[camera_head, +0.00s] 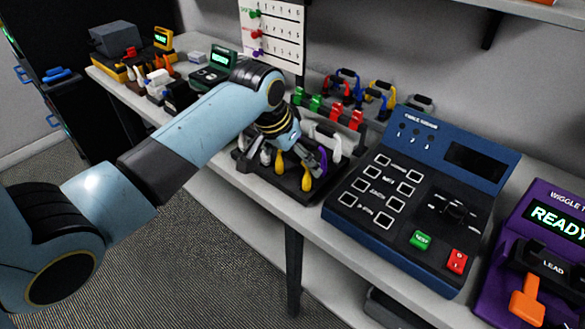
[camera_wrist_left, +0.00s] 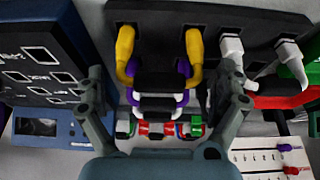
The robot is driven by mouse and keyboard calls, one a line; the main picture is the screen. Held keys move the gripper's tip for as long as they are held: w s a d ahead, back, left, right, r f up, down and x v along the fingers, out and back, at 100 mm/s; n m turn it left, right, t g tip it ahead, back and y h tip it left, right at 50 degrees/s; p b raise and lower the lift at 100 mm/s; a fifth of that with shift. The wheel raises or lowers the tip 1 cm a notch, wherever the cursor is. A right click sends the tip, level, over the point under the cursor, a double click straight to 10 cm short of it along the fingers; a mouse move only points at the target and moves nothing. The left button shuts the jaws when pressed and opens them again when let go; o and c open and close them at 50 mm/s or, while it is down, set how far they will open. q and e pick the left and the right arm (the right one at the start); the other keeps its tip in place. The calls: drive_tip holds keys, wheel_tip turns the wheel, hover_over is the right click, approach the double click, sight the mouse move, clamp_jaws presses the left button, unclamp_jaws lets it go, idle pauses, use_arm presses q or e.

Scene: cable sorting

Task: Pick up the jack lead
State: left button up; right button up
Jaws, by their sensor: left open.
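A black rack (camera_head: 276,183) on the bench holds several leads with yellow (camera_head: 306,181), white and purple ends. My left gripper (camera_head: 295,158) is over this rack, pointing down and partly hiding the leads. In the left wrist view, the open fingers of my left gripper (camera_wrist_left: 167,82) stand either side of leads with yellow plugs (camera_wrist_left: 124,45), purple and white parts and black bands (camera_wrist_left: 160,83). White plugs (camera_wrist_left: 231,47) show to the right, one close to the right finger. I cannot tell which of these is the jack lead. My right gripper is not in view.
A blue tester (camera_head: 385,195) with labelled sockets stands right of the rack, and a purple READY unit (camera_head: 490,290) beyond it. Behind the rack are green and red clips (camera_head: 336,112) and coiled leads (camera_head: 380,95). A pegged board (camera_head: 272,35) stands at the back.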

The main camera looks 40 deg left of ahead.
sight(297, 177)
use_arm(q)
drive_tip(key=x, duration=0.3)
drive_tip(key=shift+w+f, duration=0.15)
drive_tip(key=shift+f, duration=0.2)
drive_tip(key=c, duration=0.9)
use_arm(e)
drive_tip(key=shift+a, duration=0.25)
